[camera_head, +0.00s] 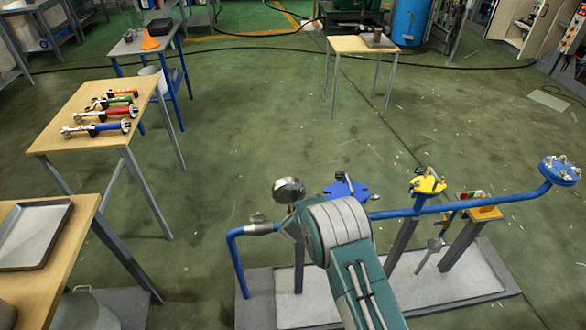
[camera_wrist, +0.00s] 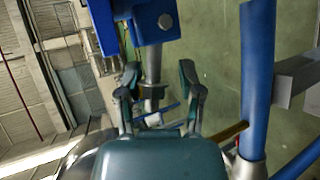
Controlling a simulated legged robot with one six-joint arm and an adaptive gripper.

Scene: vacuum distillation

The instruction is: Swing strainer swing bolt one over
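The blue strainer part (camera_head: 345,188) with metal bolts shows just beyond my arm in the head view. My arm hides what lies below it. In the wrist view a blue bracket (camera_wrist: 148,24) with a round pin head is at the top. A grey metal swing bolt (camera_wrist: 153,68) runs down from it, with a wider collar or nut near its lower end. My gripper (camera_wrist: 158,76) is open, with one finger on each side of the bolt. Gaps show between the fingers and the shaft. My gripper is hidden in the head view.
A blue pipe (camera_head: 460,203) runs right to a blue flange (camera_head: 560,170), past a yellow valve part (camera_head: 427,184). A shiny round metal piece (camera_head: 288,190) is close left of my arm. The floor behind is mostly clear.

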